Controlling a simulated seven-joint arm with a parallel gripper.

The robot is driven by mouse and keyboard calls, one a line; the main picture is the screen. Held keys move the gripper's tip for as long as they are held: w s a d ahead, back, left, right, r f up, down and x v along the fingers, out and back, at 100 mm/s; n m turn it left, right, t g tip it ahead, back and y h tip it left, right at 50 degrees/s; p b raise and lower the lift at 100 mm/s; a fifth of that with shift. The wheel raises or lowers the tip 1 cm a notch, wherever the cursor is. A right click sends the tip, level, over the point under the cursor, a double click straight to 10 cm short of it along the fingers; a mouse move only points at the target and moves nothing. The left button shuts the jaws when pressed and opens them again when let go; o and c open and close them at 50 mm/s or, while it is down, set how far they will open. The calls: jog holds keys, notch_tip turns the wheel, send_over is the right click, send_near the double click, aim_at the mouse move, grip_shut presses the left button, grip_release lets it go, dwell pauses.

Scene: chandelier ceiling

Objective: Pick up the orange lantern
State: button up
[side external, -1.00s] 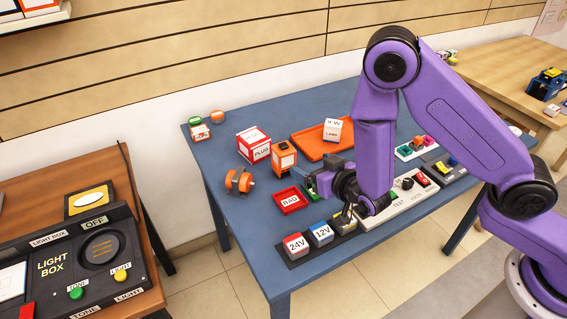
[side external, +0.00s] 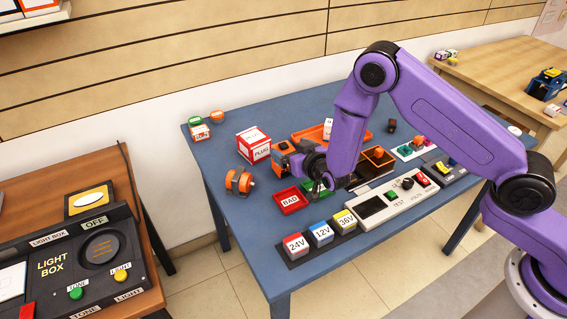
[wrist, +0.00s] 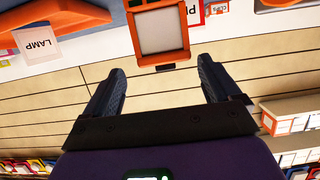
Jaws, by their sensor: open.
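The orange lantern (side external: 283,146) stands on the blue table. In the side external view my gripper (side external: 284,164) is right in front of it and hides much of its body. In the wrist view the lantern (wrist: 158,32) shows as an orange frame around a pale panel, at the top middle. There my gripper (wrist: 160,72) is open and empty. The lantern lies just beyond the fingertips, roughly centred between the two fingers. I cannot tell whether a finger touches it.
A red and white PLUG box (side external: 254,145) stands left of the lantern. An orange and black reel (side external: 239,181) and a red BAD tray (side external: 290,201) are nearer the front. An orange tray (side external: 308,134) with the LAMP box (wrist: 37,47) is behind. A switch panel (side external: 374,211) lies right.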

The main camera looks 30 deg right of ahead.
aim_at(284, 145)
jog(key=shift+a+x, duration=0.15)
jog(key=shift+x, duration=1.25)
jog(key=shift+a+x, duration=0.15)
jog(key=shift+x, duration=1.25)
jog(key=shift+r, duration=0.15)
grip_shut()
